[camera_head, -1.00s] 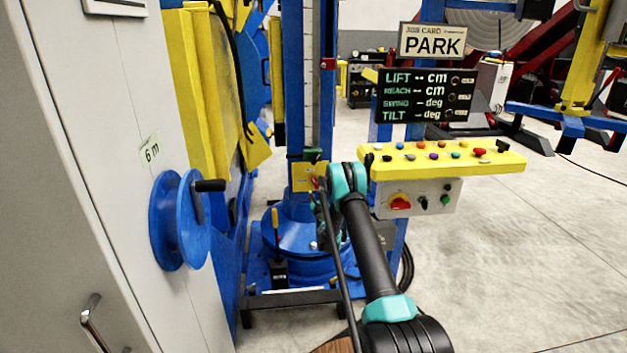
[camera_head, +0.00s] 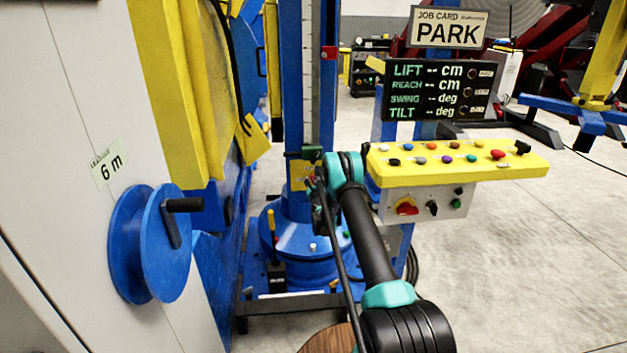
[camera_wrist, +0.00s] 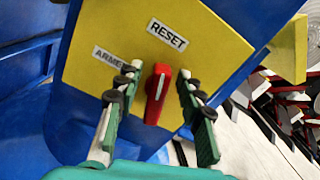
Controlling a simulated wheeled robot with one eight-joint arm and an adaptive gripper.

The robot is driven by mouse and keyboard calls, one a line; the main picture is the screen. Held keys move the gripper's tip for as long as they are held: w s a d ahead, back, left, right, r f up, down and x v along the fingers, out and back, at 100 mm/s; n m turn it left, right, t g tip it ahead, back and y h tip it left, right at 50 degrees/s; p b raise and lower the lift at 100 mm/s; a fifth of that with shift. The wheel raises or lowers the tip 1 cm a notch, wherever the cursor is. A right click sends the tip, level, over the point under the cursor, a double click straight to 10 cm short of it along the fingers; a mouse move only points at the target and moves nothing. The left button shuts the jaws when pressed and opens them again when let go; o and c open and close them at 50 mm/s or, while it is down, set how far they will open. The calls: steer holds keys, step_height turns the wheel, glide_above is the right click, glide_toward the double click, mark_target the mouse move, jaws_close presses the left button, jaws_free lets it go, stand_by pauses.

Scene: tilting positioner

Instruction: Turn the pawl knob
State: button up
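The red pawl knob (camera_wrist: 156,95) stands on a yellow plate (camera_wrist: 110,22) in the wrist view. A white line runs along the knob, which is upright in the picture with a slight tilt. The RESET label (camera_wrist: 167,34) is above it and the ARMED label (camera_wrist: 112,58) is up and left. My gripper (camera_wrist: 158,92) is open, with one finger on each side of the knob; a gap shows on both sides. In the head view my gripper (camera_head: 318,190) is at the blue column, in front of the small yellow plate (camera_head: 298,177), and hides the knob.
A yellow button panel (camera_head: 455,168) is right of my arm, below a dark display (camera_head: 438,92) and a PARK card (camera_head: 447,30). A blue wheel with a crank (camera_head: 150,245) sticks out from the left cabinet (camera_head: 60,120). Open floor lies at the right.

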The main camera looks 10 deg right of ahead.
jaws_close()
steer(key=shift+n, duration=0.3)
steer(key=n, duration=0.2)
steer(key=shift+a+f+n, duration=0.15)
steer(key=shift+a+n, duration=0.15)
steer(key=shift+a+f+n, duration=0.15)
steer(key=shift+f+n, duration=0.15)
steer(key=shift+n, duration=1.45)
steer(key=shift+a+f+n, duration=0.2)
steer(key=shift+f+n, duration=0.15)
steer(key=shift+n, duration=1.45)
steer(key=shift+a+f+n, duration=0.15)
steer(key=shift+f+n, duration=0.15)
steer(key=shift+n, duration=1.45)
